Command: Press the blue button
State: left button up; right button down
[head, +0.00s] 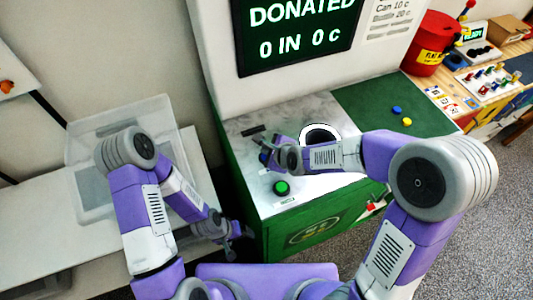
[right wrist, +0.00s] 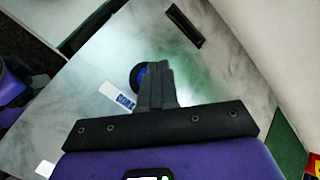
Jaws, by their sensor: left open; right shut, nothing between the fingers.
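The blue button (right wrist: 138,72) shows in the right wrist view as a blue spot in a dark round rim on the marbled counter. My shut right fingers (right wrist: 158,85) cover part of it. In the head view the right gripper (head: 271,157) is over the counter's left part, at the blue button (head: 263,157), of which only a little shows. I cannot tell whether the fingertips touch it. A white label with blue lettering (right wrist: 120,100) lies beside the button. My left gripper (head: 241,231) is open and empty, low beside the green cabinet's left side.
A green button (head: 281,187) is on the counter's front part. A dark slot (head: 252,131) and a white-ringed hole (head: 319,129) lie behind. Blue (head: 396,110) and yellow (head: 407,121) discs are on the green mat. A clear bin (head: 92,200) stands at left. A screen (head: 290,32) reads "DONATED 0 IN 0 c".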

jog(key=shift+r+p, duration=2)
jog(key=shift+r, duration=0.5)
